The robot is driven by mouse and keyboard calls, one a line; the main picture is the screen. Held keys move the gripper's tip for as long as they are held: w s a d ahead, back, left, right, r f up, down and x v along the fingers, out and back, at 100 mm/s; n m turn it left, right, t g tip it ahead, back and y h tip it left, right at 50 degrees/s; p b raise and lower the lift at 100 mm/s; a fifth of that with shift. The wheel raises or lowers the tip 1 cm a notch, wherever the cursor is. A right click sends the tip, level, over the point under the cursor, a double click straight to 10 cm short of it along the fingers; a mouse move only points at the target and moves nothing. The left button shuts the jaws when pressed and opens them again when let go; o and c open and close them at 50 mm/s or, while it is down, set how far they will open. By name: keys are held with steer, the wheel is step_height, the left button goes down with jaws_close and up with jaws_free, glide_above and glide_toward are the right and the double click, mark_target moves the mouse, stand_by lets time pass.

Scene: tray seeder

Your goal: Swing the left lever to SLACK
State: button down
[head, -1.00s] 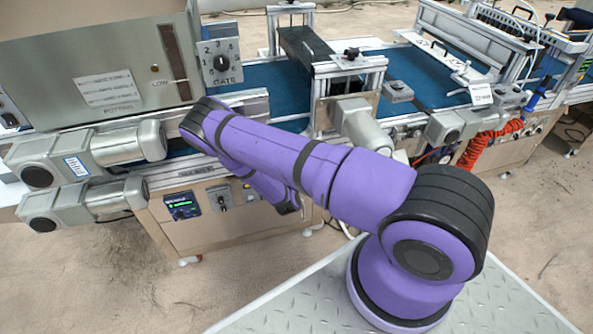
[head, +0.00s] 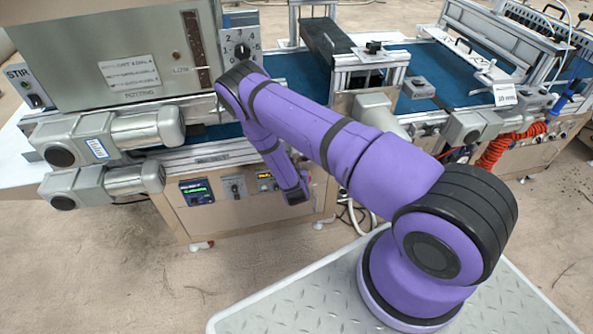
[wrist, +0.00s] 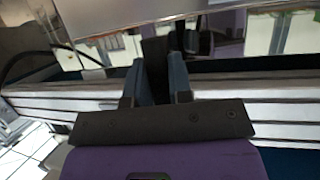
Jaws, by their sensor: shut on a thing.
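My gripper (wrist: 157,88) shows in the wrist view with its two dark fingers closed on a dark upright piece (wrist: 155,58). This piece is in the left lever's role, but its label and any SLACK mark are not readable here. In the head view my purple arm reaches to the front of the seeding machine (head: 250,215). My gripper and the lever are hidden there behind the forearm's end and the machine's front.
A blue belt (head: 290,82) runs along the machine. Two grey motors (head: 110,135) jut out at left, below the hopper (head: 110,50). A GATE dial (head: 241,50) and a control box with a green display (head: 197,192) are close to my arm. The floor in front is clear.

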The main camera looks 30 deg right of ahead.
stand_by(0.3)
steer(key=c, duration=1.3)
jaws_free()
steer(key=shift+s+a, duration=0.1)
steer(key=v, duration=1)
steer(key=shift+s+a+r, duration=0.15)
steer(key=shift+s, duration=0.1)
